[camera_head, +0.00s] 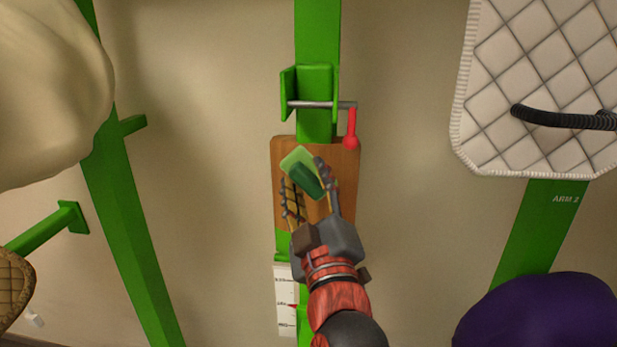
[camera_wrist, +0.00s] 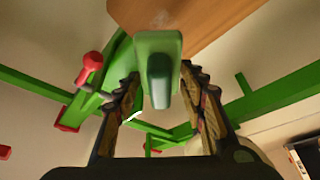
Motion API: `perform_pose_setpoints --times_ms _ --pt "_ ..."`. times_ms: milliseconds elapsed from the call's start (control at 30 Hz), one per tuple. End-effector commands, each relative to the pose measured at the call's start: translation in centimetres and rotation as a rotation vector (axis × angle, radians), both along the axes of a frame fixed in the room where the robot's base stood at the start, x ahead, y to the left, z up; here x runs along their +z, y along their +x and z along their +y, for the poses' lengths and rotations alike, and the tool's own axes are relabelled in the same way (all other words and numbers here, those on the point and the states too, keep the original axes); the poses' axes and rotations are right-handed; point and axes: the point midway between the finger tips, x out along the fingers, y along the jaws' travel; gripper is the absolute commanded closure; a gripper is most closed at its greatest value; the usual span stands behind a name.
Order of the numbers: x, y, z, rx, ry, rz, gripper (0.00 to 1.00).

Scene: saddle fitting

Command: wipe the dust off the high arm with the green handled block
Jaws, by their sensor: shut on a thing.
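The green handled block (camera_head: 297,158) has a pale green pad and a darker green handle. My gripper (camera_head: 306,177) is shut on the handle, with a finger on each side. In the wrist view the block (camera_wrist: 158,44) is between the fingertips of my gripper (camera_wrist: 160,80), pad outward. A brown wooden board (camera_head: 345,160) on the central green upright appears to be the high arm, and the block overlaps it in the head view. It fills the top of the wrist view (camera_wrist: 215,22). A faint pale smudge shows by the pad. I cannot tell whether pad and wood touch.
A grey pin with a red handle (camera_head: 351,130) crosses the bracket (camera_head: 315,85) above the board. A white scale strip (camera_head: 286,300) is below. A quilted pad (camera_head: 530,60) hangs right, a purple rounded thing (camera_head: 545,315) lower right, a cream form (camera_head: 50,85) left.

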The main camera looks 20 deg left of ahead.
Motion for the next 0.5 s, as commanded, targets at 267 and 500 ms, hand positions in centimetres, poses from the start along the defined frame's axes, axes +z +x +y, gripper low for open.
perform_pose_setpoints --times_ms 267,500 --pt "0.1 -0.1 0.0 0.000 0.001 -0.001 0.79" --pt "0.2 -1.3 -0.4 0.001 0.003 -0.002 0.79"
